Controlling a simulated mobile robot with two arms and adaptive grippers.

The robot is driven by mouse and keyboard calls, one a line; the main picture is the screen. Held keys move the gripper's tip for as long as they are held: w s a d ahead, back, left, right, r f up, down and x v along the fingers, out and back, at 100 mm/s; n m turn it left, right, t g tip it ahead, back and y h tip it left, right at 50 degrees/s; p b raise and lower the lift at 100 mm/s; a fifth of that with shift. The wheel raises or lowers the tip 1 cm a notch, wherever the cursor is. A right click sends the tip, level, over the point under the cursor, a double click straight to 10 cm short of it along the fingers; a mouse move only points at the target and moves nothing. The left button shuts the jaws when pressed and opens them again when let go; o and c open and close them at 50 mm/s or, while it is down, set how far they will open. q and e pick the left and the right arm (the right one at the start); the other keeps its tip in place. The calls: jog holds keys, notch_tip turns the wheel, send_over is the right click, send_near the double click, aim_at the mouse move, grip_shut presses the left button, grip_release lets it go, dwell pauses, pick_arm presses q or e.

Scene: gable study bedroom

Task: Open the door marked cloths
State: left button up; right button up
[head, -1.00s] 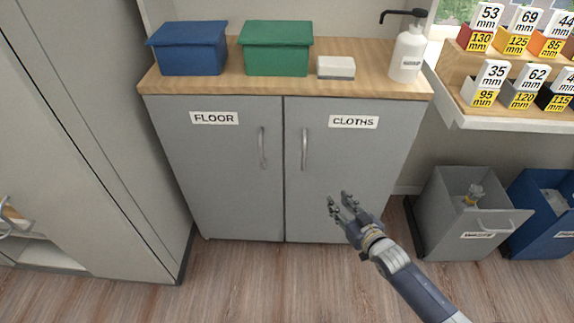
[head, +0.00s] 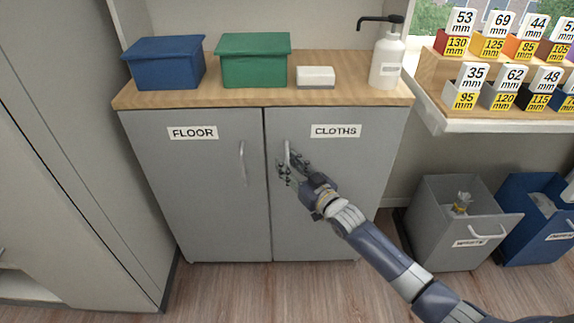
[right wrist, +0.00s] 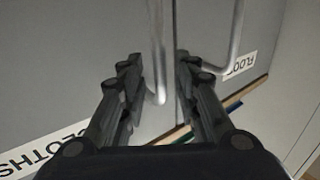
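The grey cabinet door marked CLOTHS (head: 325,205) is closed, with its label (head: 335,131) near the top. Its upright metal handle (head: 287,150) is near the door's left edge; my right gripper hides its lower part. My right gripper (head: 291,172) is at this handle. In the right wrist view the gripper's two dark fingers (right wrist: 158,70) are open, and the CLOTHS handle (right wrist: 156,45) stands between them, with gaps visible on both sides. My left gripper is not in view.
The FLOOR door (head: 200,200) with its own handle (head: 242,163) is closed beside it. Blue (head: 165,65) and green (head: 254,62) boxes, a white block (head: 315,76) and a pump bottle (head: 387,62) stand on top. Grey (head: 455,225) and blue (head: 535,220) bins stand right.

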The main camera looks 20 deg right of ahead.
jog(key=shift+w+a, duration=0.2)
jog(key=shift+w, duration=0.45)
jog(key=shift+c, duration=0.5)
grip_shut()
jog(key=shift+s, duration=0.1)
